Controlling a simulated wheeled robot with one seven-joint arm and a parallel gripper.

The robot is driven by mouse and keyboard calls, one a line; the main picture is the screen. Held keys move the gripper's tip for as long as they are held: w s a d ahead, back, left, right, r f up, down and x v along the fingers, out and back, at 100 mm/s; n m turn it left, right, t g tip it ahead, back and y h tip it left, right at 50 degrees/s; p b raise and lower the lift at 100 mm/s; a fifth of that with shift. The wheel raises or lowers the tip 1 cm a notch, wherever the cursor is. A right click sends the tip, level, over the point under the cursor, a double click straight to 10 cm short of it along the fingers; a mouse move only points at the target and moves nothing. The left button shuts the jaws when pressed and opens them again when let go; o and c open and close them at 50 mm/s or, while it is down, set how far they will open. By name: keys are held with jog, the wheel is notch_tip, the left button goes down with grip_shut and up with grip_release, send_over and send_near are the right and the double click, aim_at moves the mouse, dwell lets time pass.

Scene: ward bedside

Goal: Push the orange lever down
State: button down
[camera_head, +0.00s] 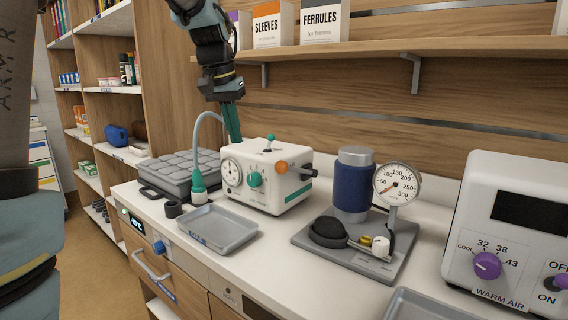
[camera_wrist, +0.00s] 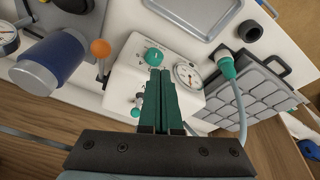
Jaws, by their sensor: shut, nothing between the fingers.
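The white machine (camera_head: 275,201) stands on the counter with a round dial, a teal knob and a small teal-tipped toggle on top. The orange lever (camera_head: 281,167) shows as a round orange ball at the machine's right side. In the wrist view the orange lever (camera_wrist: 101,48) has a grey stem. My gripper (camera_head: 234,138) is shut and empty, pointing down at the machine's back left in the head view. In the wrist view my gripper (camera_wrist: 160,72) lies over the machine's top, apart from the lever. The fingers partly hide the machine's top; I cannot tell whether they touch it.
A blue cylinder (camera_head: 353,188) and a gauge (camera_head: 397,183) stand on a grey plate to the right. A grey tray (camera_head: 217,228) lies in front, and a teal-ended hose (camera_head: 198,184) rises at the left. A shelf (camera_head: 380,50) with boxes hangs above.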

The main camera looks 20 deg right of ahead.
jog(key=s+d+r+m+h+b, duration=0.1)
jog(key=s+d+r+m+b, duration=0.1)
jog(key=d+r, duration=0.5)
jog(key=s+d+m, duration=0.1)
jog(key=d, duration=0.2)
jog(key=shift+s+d+g, duration=0.15)
jog(key=shift+s+g, duration=0.05)
jog(key=shift+g, duration=0.1)
send_over(298, 170)
jog(key=w+a, duration=0.1)
jog(key=a, duration=0.1)
notch_tip(298, 170, down, 9)
jog(key=shift+s+a+f+p, duration=0.6)
jog(key=shift+s+a+f, duration=0.3)
jog(key=shift+a+f, duration=0.15)
jog(key=shift+s+a+f, duration=0.1)
jog(key=shift+a+f, duration=0.05)
jog(key=shift+f, duration=0.1)
